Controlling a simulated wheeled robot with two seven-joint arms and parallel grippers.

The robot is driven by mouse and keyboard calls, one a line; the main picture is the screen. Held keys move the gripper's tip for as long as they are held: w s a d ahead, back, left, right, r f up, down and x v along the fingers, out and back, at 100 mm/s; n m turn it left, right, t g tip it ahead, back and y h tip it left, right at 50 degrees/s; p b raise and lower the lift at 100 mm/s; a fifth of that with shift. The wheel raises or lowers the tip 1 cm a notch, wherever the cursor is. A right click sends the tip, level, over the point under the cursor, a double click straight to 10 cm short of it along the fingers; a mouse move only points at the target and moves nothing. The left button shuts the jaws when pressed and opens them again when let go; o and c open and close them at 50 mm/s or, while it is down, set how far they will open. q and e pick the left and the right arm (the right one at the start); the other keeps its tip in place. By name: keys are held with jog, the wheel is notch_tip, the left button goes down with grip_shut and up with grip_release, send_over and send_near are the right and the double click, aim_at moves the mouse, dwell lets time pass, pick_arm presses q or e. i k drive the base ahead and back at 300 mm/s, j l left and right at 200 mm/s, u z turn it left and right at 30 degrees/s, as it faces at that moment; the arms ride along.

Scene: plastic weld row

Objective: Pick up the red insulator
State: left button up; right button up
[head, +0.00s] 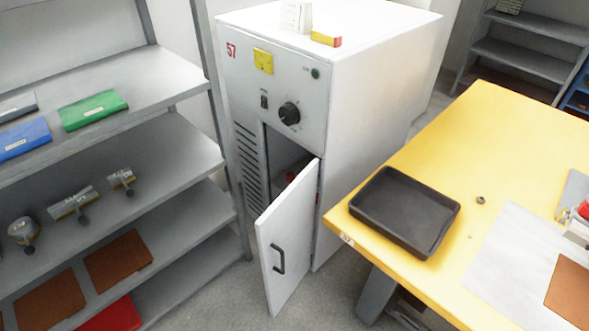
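A small red object (291,175) shows inside the white cabinet (372,130), through its half-open door (289,245). The door hides part of it, and it is too small to tell whether it is the red insulator. Another red item (583,210) is cut off by the right edge, on a device on the yellow table (470,130). I cannot tell if that one is an insulator. Neither of my grippers is in view.
A black tray (372,222) sits at the table's near left corner. The grey shelf (150,75) at left holds folders, metal parts and brown and red sheets. The cabinet door stands out over the floor between shelf and table. Small boxes (326,39) sit on the cabinet.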

aim_at(290, 177)
jog(key=i+j+z, duration=0.15)
jog(key=j, duration=0.25)
jog(key=i+j+z, duration=0.2)
jog(key=j, duration=0.15)
jog(key=j+z, duration=0.15)
jog(key=j, duration=0.25)
jog(key=i+j+z, duration=0.15)
jog(key=j, duration=0.3)
